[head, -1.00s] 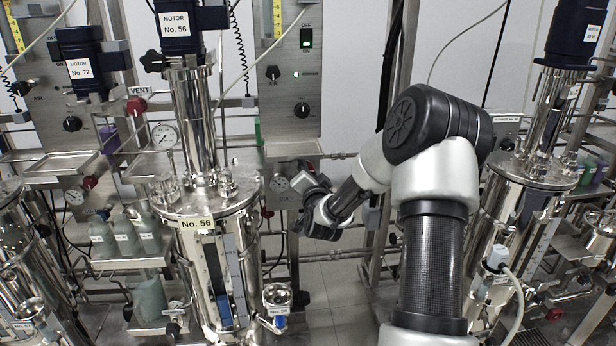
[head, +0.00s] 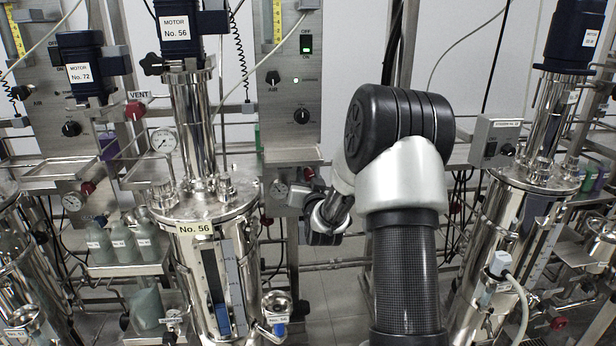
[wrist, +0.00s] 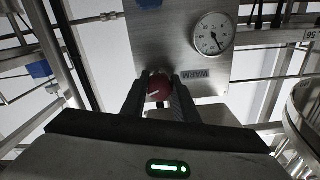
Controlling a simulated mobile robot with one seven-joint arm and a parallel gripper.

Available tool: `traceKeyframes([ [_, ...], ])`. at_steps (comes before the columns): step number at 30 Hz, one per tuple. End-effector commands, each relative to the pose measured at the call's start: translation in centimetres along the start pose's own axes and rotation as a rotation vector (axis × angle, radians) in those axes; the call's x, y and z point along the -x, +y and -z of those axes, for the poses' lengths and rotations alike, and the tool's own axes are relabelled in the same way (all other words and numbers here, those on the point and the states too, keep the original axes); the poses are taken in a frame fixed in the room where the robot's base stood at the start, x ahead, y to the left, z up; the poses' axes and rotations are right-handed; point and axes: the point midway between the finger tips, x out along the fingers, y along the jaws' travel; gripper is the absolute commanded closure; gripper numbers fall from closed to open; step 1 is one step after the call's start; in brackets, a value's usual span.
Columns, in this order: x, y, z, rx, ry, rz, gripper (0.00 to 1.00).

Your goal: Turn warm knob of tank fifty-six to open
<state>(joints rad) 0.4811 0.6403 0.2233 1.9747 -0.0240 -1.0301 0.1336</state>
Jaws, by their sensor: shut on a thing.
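Tank fifty-six (head: 207,285) is the steel vessel left of centre in the head view, with a yellow "No. 56" label. Beside it, a small steel panel (wrist: 180,50) carries a dial gauge (wrist: 213,33) and a plate reading "WARM" (wrist: 195,77), upside down in the wrist view. A red knob (wrist: 159,90) sits beside that plate. My gripper (wrist: 158,98) is shut on this knob, one dark finger on each side. In the head view my wrist is at the panel, right of the tank; the fingertips are mostly hidden there. The knob's marking cannot be read.
The motor (head: 180,25) stands above tank fifty-six. Steel uprights and pipes surround the panel. Another tank (head: 515,225) and a grey control box (head: 497,143) stand right. Bare floor (head: 340,300) lies between the tanks.

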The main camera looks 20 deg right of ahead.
Motion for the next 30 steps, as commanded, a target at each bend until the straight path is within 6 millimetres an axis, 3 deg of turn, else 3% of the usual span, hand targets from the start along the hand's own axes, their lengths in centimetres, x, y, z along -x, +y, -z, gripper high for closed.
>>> traceKeyframes([
  [11, 0.0, 0.0, 0.0, 0.003, -0.001, 0.000, 0.96],
  [12, 0.0, 0.0, 0.0, 0.003, -0.001, 0.000, 0.66],
  [15, 0.0, 0.0, 0.0, 0.003, -0.001, 0.000, 0.54],
  [25, 0.3, 0.0, 0.0, 0.002, -0.001, 0.000, 0.54],
  [30, 2.6, -0.1, 0.1, 0.003, -0.002, 0.000, 0.54],
])
